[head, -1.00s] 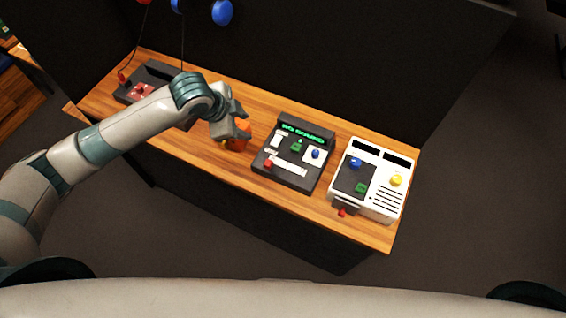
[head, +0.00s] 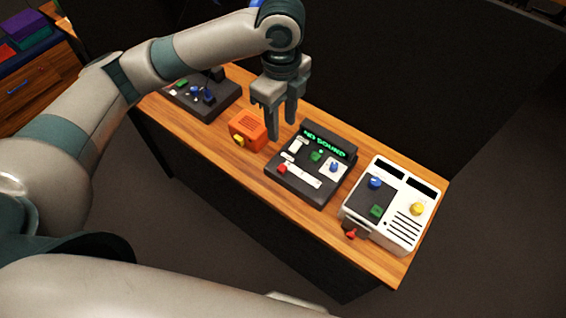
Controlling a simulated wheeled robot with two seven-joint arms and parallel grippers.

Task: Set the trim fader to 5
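A dark console (head: 296,194) with a green lit display (head: 324,140) reading "NO SOUND" sits mid-table. It has a red knob (head: 282,169) at the left end of a pale slot strip (head: 305,178), which looks like a fader. A green knob (head: 316,156), a blue knob (head: 333,167) on a white plate and a small white piece (head: 295,146) are also on it. I cannot read which control is labelled trim, nor any scale. My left gripper (head: 282,131) points down, open and empty, above and left of the console, apart from it. My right gripper is out of view.
An orange box (head: 248,131) with a yellow knob stands left of the console. A white panel (head: 402,233) with blue, green, yellow and red controls stands right. Another dark panel (head: 219,106) is at the far left. A dark wall (head: 430,110) rises behind the wooden table.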

